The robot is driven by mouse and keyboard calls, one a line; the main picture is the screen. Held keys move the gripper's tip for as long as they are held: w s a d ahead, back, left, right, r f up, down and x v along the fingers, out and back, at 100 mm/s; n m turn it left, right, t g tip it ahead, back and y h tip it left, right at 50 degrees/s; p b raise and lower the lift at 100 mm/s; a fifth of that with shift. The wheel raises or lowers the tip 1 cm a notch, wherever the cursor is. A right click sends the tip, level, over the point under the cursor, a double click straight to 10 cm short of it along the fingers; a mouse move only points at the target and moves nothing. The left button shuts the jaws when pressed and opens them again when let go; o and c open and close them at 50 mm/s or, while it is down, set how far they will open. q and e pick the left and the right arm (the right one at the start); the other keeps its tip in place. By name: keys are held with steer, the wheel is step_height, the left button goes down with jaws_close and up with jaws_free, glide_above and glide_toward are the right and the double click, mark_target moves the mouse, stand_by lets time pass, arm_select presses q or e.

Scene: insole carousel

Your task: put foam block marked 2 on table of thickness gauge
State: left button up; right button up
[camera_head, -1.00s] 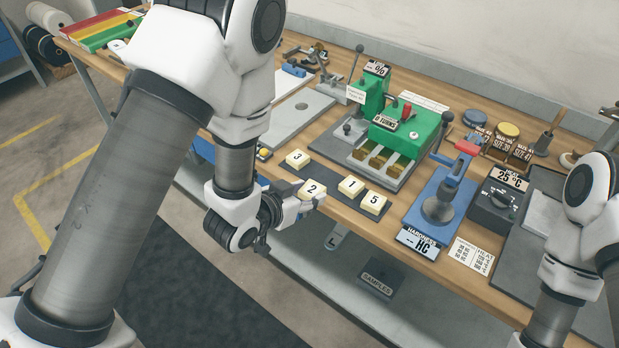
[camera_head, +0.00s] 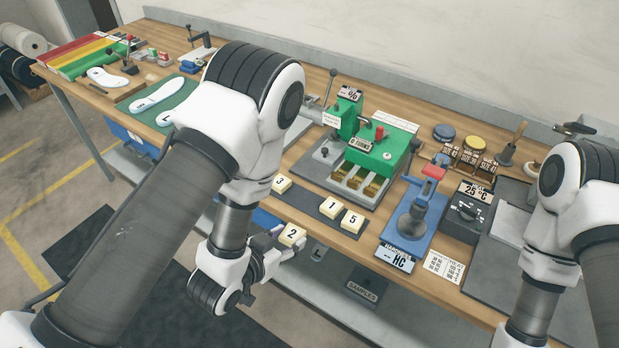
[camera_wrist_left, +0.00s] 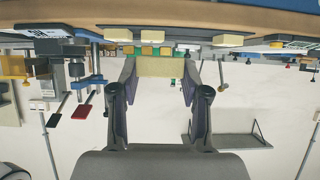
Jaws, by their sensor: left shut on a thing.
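The foam block marked 2 (camera_head: 292,234) is cream-coloured with a black 2 on top. My left gripper (camera_head: 281,243) is shut on it and holds it in front of the table's front edge. In the left wrist view the block (camera_wrist_left: 162,66) sits between the fingertips of my left gripper (camera_wrist_left: 160,75). I cannot pick out the thickness gauge for sure; my left arm hides part of the bench. A small clamp-like device (camera_head: 197,50) stands at the back left. My right arm shows at the right, its gripper out of frame.
Blocks 3 (camera_head: 281,184), 1 (camera_head: 332,206) and 5 (camera_head: 352,221) rest on a dark mat (camera_head: 305,201) near the table's front. Behind them stands a green machine (camera_head: 385,150); a blue hardness tester (camera_head: 428,215) is to the right.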

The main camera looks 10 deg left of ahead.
arm_select(q)
steer(key=shift+s+d, duration=0.1)
steer(key=shift+s, duration=0.05)
steer(key=b, duration=0.2)
steer(key=w+f+b, duration=0.1)
steer(key=w+b, duration=0.1)
steer(key=b, duration=0.1)
steer(key=shift+w+a+f+b, duration=0.15)
steer(key=shift+w+a+b, duration=0.1)
steer(key=shift+b, duration=0.1)
steer(key=w+b, duration=0.3)
steer(key=w, duration=0.1)
steer(key=p, duration=0.4)
glide_above(294, 203)
step_height(294, 203, down, 3)
steer(key=shift+r+p, duration=0.15)
steer(key=shift+p, duration=0.6)
steer(key=shift+w+f, duration=0.15)
steer(key=shift+f, duration=0.15)
steer(key=shift+f+b, duration=0.1)
steer(key=shift+b, duration=0.2)
steer(key=o, duration=0.8)
